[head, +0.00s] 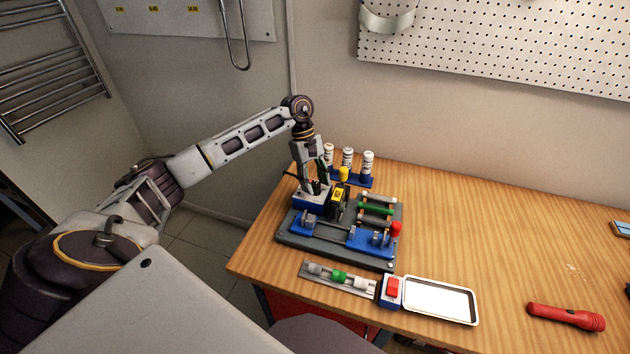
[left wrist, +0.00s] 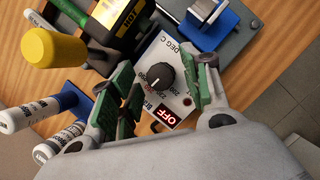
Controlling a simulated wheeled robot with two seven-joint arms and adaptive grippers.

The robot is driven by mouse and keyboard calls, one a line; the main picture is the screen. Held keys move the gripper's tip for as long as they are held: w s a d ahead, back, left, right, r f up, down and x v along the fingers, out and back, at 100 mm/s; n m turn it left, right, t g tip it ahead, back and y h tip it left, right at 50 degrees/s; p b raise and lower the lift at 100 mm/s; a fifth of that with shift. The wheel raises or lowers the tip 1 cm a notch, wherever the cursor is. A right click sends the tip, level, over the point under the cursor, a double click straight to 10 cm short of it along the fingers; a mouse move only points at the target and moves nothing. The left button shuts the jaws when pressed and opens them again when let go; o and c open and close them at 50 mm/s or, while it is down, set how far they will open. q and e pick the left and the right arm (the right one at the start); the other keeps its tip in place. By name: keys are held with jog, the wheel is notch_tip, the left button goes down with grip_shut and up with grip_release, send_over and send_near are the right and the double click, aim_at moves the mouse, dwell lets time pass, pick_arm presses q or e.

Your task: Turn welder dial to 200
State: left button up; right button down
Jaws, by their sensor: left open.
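The welder (head: 308,199) is a blue and pale box on the grey fixture board (head: 290,240) on the workbench. Its black round dial (left wrist: 160,76) sits on a white panel marked DEG C, with several numbers around it. The dial's exact setting is too small to read. My left gripper (head: 313,180) points down over the welder. In the left wrist view its green-padded fingers (left wrist: 163,92) are open on either side of the dial, with gaps visible. My right gripper is not in view.
A yellow-capped part (head: 343,174) and a black block labelled HOT (left wrist: 122,22) stand close beside the welder. White bottles (head: 367,162) stand behind. A pipe rail (head: 350,285), white tray (head: 440,300) and red flashlight (head: 566,317) lie in front. The bench's right rear is clear.

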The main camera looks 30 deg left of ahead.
pick_arm(q)
grip_shut()
